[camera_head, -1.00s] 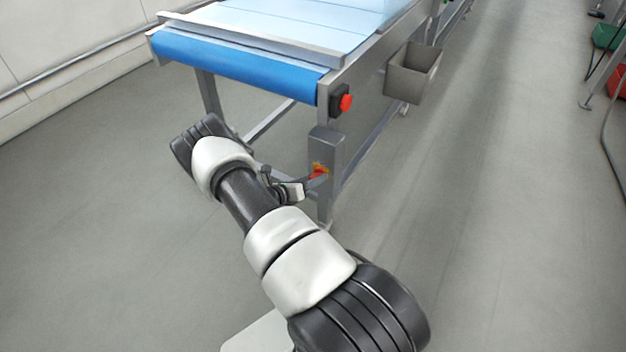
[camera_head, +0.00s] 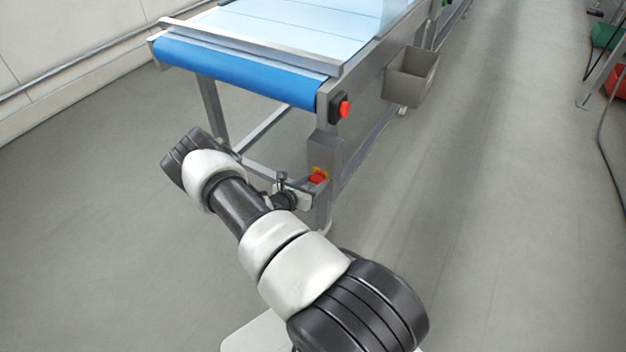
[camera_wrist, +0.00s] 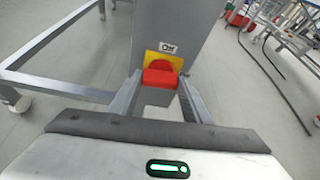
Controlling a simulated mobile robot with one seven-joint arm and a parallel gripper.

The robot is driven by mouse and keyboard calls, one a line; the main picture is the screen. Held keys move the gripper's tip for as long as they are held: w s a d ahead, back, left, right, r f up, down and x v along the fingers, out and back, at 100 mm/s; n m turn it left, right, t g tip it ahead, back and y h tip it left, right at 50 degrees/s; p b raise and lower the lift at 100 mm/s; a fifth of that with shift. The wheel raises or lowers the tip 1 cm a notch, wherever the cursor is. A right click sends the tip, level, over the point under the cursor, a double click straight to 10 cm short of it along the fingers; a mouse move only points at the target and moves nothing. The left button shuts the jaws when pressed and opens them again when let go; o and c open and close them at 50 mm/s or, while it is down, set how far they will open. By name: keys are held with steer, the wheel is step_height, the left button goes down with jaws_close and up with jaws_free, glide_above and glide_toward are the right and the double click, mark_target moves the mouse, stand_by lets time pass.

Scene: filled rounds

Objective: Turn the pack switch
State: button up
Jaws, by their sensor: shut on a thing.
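The pack switch is a red handle (camera_wrist: 160,78) on a yellow plate (camera_wrist: 166,59), on the face of a grey post box (camera_wrist: 180,20) with a small label above it. In the head view the red handle (camera_head: 319,178) shows low on the conveyor's near leg. My gripper (camera_wrist: 160,86) is shut on the red handle, with one finger on each side of it in the wrist view. In the head view my gripper (camera_head: 304,191) is at the switch and partly covers it. The exact contact of the fingertips is hard to see.
The conveyor (camera_head: 238,74) with its blue end roller stands above and behind the switch. A red push button (camera_head: 344,109) sits on its corner above. A grey bin (camera_head: 410,77) hangs on its side. Frame rails (camera_wrist: 55,85) run left of the post.

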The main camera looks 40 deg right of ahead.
steer(key=shift+m+p, duration=0.4)
steer(key=shift+t, duration=0.3)
steer(key=o, duration=1)
steer(key=shift+o, duration=0.2)
steer(key=p+v, duration=0.4)
steer(key=v, duration=1.3)
steer(key=shift+s+r, duration=0.2)
steer(key=shift+r, duration=0.05)
